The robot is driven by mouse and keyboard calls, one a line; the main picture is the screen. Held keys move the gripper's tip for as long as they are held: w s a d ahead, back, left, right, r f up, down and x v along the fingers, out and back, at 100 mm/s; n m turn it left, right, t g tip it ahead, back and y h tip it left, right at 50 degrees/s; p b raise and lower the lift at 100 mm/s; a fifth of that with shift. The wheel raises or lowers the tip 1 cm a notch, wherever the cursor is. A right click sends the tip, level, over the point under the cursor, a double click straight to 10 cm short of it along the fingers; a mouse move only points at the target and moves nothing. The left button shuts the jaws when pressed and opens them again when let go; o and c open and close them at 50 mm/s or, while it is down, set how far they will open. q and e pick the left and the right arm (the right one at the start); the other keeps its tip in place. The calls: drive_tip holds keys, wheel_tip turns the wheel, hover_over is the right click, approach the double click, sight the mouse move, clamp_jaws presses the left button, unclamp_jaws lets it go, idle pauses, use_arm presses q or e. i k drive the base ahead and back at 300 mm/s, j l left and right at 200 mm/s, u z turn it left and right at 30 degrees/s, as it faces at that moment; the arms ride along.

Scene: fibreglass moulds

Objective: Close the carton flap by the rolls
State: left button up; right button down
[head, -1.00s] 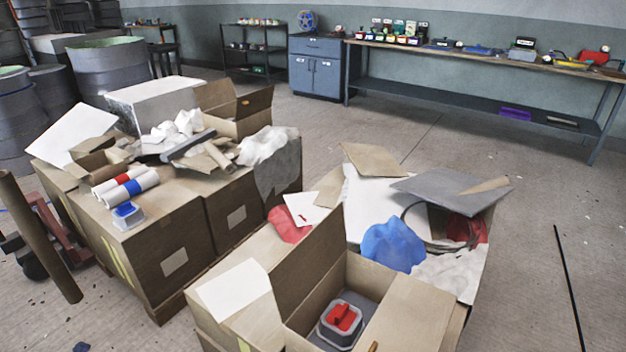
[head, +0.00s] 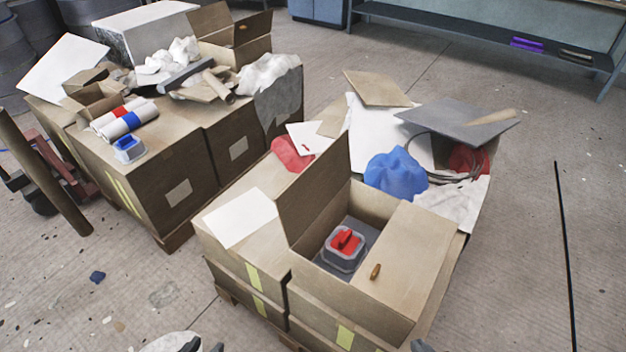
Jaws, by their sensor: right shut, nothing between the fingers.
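The white rolls with red and blue bands (head: 124,118) lie on the brown cartons at the left. A small open carton (head: 93,100) with raised flaps stands just behind them. In front, a large open carton (head: 372,205) has one flap (head: 314,190) standing upright on its left side, the side toward the rolls. Its right flap (head: 405,262) lies flat and bears a small wooden piece. A grey block with a red top (head: 345,247) sits inside. My right gripper (head: 420,346) barely shows, shut and empty, below the carton.
A white sheet (head: 240,217) lies on the carton left of the upright flap. A blue bag (head: 396,173) and a grey panel (head: 458,124) lie behind the open carton. Floor is clear at right, apart from a thin black rod (head: 565,250).

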sight(303, 201)
drive_tip(key=i+j, duration=0.2)
drive_tip(key=j, duration=0.15)
drive_tip(key=i+j, duration=0.15)
drive_tip(key=j, duration=0.25)
drive_tip(key=i+j, duration=0.2)
drive_tip(key=j, duration=0.15)
drive_tip(key=i+j, duration=0.15)
drive_tip(key=j, duration=0.2)
drive_tip(key=i+j, duration=0.2)
drive_tip(key=j, duration=0.15)
drive_tip(key=i+j, duration=0.15)
drive_tip(key=j, duration=0.25)
drive_tip(key=i+j+z, duration=0.25)
drive_tip(key=j+z, duration=0.35)
drive_tip(key=z, duration=2.65)
